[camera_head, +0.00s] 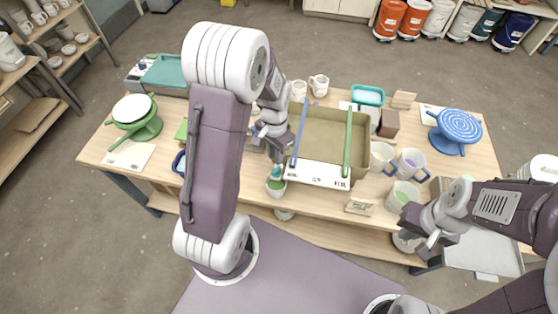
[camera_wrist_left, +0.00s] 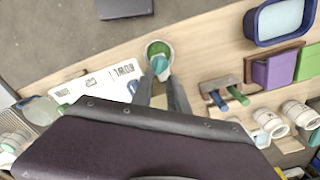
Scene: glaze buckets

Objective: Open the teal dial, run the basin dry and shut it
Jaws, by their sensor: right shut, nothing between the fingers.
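The teal dial (camera_head: 276,173) is at the front left of the tan basin (camera_head: 372,150), above a cup with a green inside (camera_head: 276,188). In the left wrist view the dial (camera_wrist_left: 160,63) shows at the fingertips of my left gripper (camera_wrist_left: 161,78), over the cup (camera_wrist_left: 158,46). The fingers are apart by about the dial's width; whether they touch it I cannot tell. My left arm hides part of the table in the head view. My right gripper (camera_head: 432,240) is shut and empty beyond the front right table edge. The basin's fill level is unclear.
A blue stick (camera_head: 301,135) and a green stick (camera_head: 347,140) lie across the basin. A white marked card (camera_head: 317,175) is on its front. Mugs (camera_head: 411,161) stand to its right. A green turntable (camera_head: 145,128) and a blue turntable (camera_head: 455,128) stand at opposite ends.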

